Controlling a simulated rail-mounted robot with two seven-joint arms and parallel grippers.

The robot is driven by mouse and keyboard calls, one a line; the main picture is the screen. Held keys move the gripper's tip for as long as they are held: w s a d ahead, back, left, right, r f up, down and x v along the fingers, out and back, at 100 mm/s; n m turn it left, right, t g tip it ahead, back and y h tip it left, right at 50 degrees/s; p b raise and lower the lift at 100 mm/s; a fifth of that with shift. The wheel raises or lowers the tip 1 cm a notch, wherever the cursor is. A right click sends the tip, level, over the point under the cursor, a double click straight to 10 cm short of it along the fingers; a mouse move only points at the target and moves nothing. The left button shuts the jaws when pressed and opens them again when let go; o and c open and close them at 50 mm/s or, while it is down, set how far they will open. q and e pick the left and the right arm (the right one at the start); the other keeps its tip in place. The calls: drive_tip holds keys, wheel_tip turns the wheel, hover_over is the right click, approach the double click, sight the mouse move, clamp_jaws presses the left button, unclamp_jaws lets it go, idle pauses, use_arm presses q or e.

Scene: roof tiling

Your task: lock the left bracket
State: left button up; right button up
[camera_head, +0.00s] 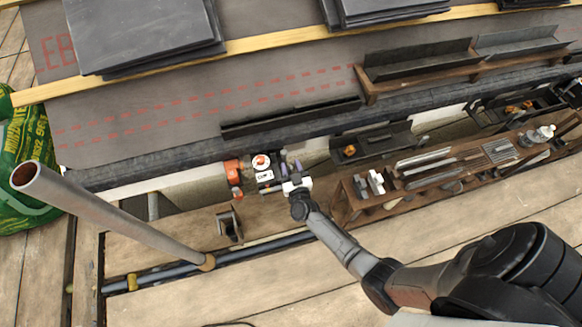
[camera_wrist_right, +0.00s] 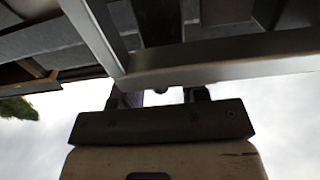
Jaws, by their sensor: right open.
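The left bracket (camera_head: 232,169) shows as orange parts under the eave at the middle left in the head view. A white part with a round orange-and-white mark (camera_head: 262,162) is just to its right. My right gripper (camera_head: 286,171) is open, with purplish fingertips close beside that marked part; I cannot tell whether they touch. In the right wrist view, the fingers (camera_wrist_right: 158,97) are apart below a grey metal bar (camera_wrist_right: 215,60). The bracket's locking part is too small to make out, and the gripper partly hides that spot. My left gripper is not in view.
A wooden tool tray (camera_head: 345,207) with several tools stands right of my right gripper. A grey upright pole (camera_head: 110,217) rises at the left. Dark slates (camera_head: 145,35) lie on the roof above. Two similar dark brackets with orange parts sit farther right along the eave.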

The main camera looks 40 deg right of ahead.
drive_tip(key=c, duration=0.6)
clamp_jaws()
drive_tip(key=shift+s+d+f+m+b, duration=0.3)
drive_tip(key=shift+d+f+m+b, duration=0.35)
drive_tip(key=shift+m, duration=2.3)
drive_tip(key=shift+s+d+f+m+b, duration=0.25)
drive_tip(key=shift+d+f+m+b, duration=0.4)
drive_tip(key=shift+m, duration=2.35)
drive_tip(key=shift+s+d+f+m+b, duration=0.3)
drive_tip(key=shift+d+f+m+b, duration=0.3)
drive_tip(key=shift+m, duration=2.35)
drive_tip(key=shift+a+f, duration=0.1)
drive_tip(key=shift+f, duration=0.05)
